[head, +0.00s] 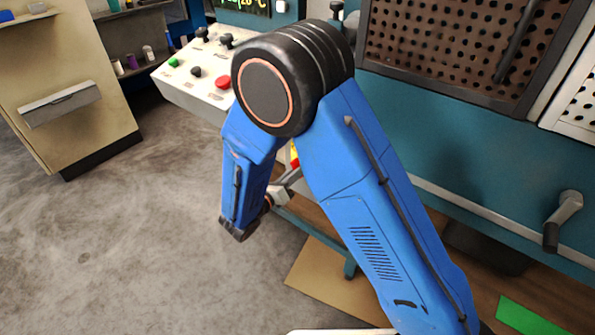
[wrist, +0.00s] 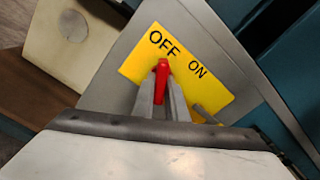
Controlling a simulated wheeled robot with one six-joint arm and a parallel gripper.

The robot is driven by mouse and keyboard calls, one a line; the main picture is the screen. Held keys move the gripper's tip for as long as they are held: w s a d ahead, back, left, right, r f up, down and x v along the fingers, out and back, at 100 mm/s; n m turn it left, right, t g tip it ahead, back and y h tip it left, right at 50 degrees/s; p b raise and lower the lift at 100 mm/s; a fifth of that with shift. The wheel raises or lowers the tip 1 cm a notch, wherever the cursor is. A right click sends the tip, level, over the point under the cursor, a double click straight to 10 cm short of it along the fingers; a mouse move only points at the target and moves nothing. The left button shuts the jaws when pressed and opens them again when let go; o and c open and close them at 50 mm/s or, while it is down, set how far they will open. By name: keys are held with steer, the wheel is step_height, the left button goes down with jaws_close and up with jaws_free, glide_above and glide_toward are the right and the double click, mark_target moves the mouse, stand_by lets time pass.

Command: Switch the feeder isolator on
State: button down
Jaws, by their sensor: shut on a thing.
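The feeder isolator shows in the wrist view as a yellow plate (wrist: 213,84) marked OFF and ON on a grey panel. Its red lever (wrist: 162,72) points at the OFF mark, with ON to the right. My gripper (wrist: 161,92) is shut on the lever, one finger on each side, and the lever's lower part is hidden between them. In the head view my blue arm covers most of the isolator, and only a small red and yellow patch (head: 294,157) shows beside the arm.
A control console (head: 196,75) with a red button, a green button and black knobs stands left of my arm. A teal machine with a perforated guard (head: 440,45) and a crank handle (head: 563,218) is at the right. The floor at the left is clear.

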steer(key=shift+m, duration=3.1)
steer(key=c, duration=1.8)
jaws_free()
steer(key=shift+o, duration=0.2)
steer(key=v, duration=1.7)
steer(key=shift+a, duration=0.2)
steer(key=shift+s+f, duration=0.1)
steer(key=shift+s, duration=0.05)
